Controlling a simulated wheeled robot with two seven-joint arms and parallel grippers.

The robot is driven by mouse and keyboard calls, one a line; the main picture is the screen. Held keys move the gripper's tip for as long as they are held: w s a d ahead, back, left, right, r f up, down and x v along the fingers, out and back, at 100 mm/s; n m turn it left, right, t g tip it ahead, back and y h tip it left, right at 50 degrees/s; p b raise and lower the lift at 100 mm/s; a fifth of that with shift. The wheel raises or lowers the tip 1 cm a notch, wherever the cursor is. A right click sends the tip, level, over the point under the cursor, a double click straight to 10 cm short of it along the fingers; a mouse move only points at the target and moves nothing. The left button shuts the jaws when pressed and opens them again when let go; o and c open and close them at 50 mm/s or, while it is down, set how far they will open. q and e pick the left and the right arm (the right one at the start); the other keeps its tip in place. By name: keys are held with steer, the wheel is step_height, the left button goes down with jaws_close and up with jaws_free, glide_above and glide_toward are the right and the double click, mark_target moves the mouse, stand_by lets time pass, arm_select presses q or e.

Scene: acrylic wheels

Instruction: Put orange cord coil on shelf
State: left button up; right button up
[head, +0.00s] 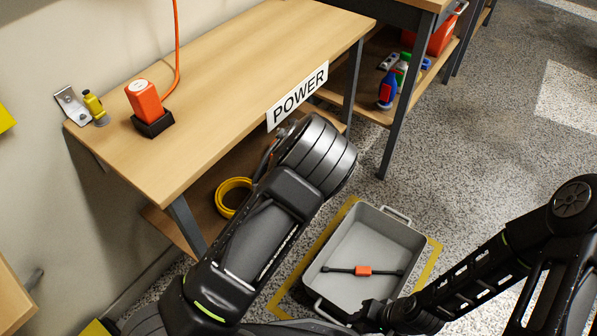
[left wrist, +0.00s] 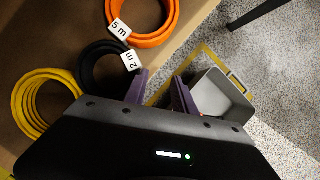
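The orange cord coil (left wrist: 145,20), with a white "5 m" tag, lies on the brown lower shelf (left wrist: 60,50) in the left wrist view. In the head view my left arm hides it. A black coil (left wrist: 97,65) tagged "2 m" and a yellow coil (left wrist: 40,100) lie beside it; the yellow coil also shows in the head view (head: 224,202). My left gripper (left wrist: 163,75) has its purple fingers apart with nothing between them, just right of the black coil. My right gripper (head: 365,315) is by the grey tray's near edge; its fingers are too dark to read.
The grey tray (head: 395,228) stands on the floor inside yellow tape and holds a black cable with an orange box (head: 363,270). The table (head: 215,85) above the shelf bears a "POWER" sign (head: 297,95) and an orange device (head: 145,100). Speckled floor at right is clear.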

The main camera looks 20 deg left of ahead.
arm_select(q)
steer(key=shift+s+d, duration=0.2)
steer(key=shift+s, duration=0.7)
